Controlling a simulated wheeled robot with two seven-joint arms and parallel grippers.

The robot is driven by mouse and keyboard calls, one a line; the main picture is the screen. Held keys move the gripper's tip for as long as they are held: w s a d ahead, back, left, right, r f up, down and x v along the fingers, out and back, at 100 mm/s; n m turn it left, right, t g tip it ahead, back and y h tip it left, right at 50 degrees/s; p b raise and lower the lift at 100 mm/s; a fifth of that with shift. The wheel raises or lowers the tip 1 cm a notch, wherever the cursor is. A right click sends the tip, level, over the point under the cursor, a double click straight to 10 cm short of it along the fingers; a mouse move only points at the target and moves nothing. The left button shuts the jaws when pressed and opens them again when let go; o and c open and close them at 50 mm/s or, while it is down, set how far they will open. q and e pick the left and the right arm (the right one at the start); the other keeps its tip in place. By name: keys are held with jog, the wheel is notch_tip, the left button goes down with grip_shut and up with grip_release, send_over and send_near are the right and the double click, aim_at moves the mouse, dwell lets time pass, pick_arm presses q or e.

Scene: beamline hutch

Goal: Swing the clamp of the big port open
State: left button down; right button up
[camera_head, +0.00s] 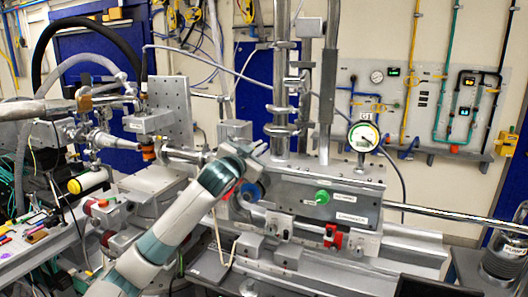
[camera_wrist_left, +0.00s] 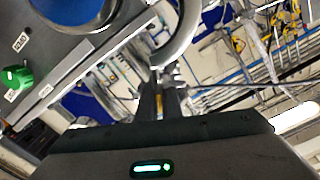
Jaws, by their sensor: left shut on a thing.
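The big port shows in the left wrist view as a blue round face (camera_wrist_left: 75,8) at the top left, cut off by the frame edge. A curved grey metal piece (camera_wrist_left: 184,32), apparently part of its clamp, runs down to my left fingertips. My left gripper (camera_wrist_left: 161,78) is shut on the end of this piece. In the head view my left gripper (camera_head: 257,150) is at the front left of the grey chamber, close above the blue port face (camera_head: 252,191). My wrist hides part of the port and clamp there. My right gripper is in neither view.
The grey chamber (camera_head: 352,190) has a green knob (camera_head: 322,197) and a red part (camera_head: 333,236) on its front. A round gauge (camera_head: 363,137) and vertical metal posts (camera_head: 281,85) rise from it. Beamline hardware (camera_head: 160,122) crowds the left. A long rod (camera_head: 445,214) extends right.

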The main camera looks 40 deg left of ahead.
pick_arm(q)
jog(key=shift+a, duration=0.1)
dwell(0.3)
jog(key=c, duration=1.9)
grip_release()
jog(key=shift+s+a, duration=0.1)
jog(key=shift+c, duration=0.2)
jog(key=b+v, duration=0.6)
jog(key=v, duration=1.1)
jog(key=shift+s+b, duration=0.2)
jog(key=shift+b, duration=0.1)
